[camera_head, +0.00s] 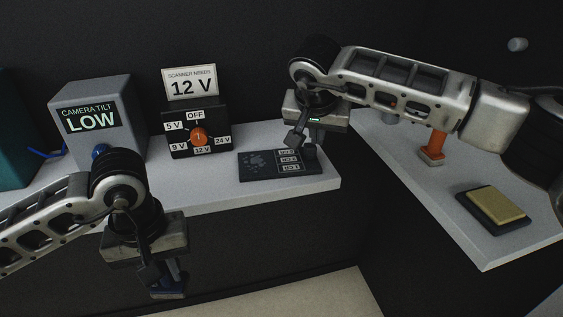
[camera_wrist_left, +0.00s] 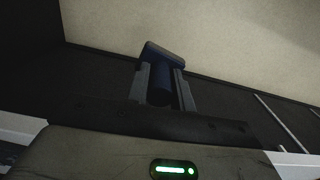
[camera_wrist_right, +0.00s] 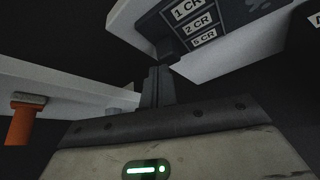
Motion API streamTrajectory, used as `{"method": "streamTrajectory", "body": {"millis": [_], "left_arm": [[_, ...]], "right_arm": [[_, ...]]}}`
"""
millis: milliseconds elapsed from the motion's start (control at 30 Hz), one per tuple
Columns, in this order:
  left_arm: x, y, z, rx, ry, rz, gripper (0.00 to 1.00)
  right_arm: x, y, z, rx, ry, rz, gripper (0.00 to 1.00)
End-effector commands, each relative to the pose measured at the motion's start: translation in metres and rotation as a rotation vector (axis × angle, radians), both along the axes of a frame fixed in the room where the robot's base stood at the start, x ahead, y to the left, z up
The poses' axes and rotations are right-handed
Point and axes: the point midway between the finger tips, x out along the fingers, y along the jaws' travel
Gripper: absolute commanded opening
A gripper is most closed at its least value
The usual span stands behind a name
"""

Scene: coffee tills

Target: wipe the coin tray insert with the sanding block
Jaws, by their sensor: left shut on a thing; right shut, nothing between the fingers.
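The coin tray insert (camera_head: 262,165) is a dark flat panel with coin labels and pale grey smudges on its left part, on the light counter. Its label side also shows in the right wrist view (camera_wrist_right: 222,20). My left gripper (camera_head: 166,272) is shut on a dark blue-handled tool with a flat block end (camera_wrist_left: 165,52), probably the sanding block. It is held in front of the counter, below its edge, away from the insert. My right gripper (camera_head: 311,142) is shut and empty at the insert's right end, by a small dark knob (camera_wrist_right: 167,50); contact is unclear.
An orange-handled block tool (camera_head: 432,150) and a yellow pad on a dark base (camera_head: 497,203) stand on the right counter (camera_head: 480,244). A voltage dial box (camera_head: 184,146) and a grey camera tilt box (camera_head: 92,95) stand behind. A dark gap separates the counters.

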Motion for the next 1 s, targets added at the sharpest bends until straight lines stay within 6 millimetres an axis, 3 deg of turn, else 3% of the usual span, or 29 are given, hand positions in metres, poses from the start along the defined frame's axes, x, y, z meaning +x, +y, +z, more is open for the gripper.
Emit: {"method": "streamTrajectory", "body": {"millis": [400, 1000], "left_arm": [[0.0, 0.0, -0.001, 0.0, 0.0, 0.0, 0.05], [0.0, 0.0, 0.03, 0.0, 0.0, 0.0, 0.05]], "right_arm": [[0.0, 0.0, -0.003, 0.0, 0.0, 0.0, 0.0], [0.0, 0.0, 0.044, -0.001, 0.0, 0.0, 0.0]]}}
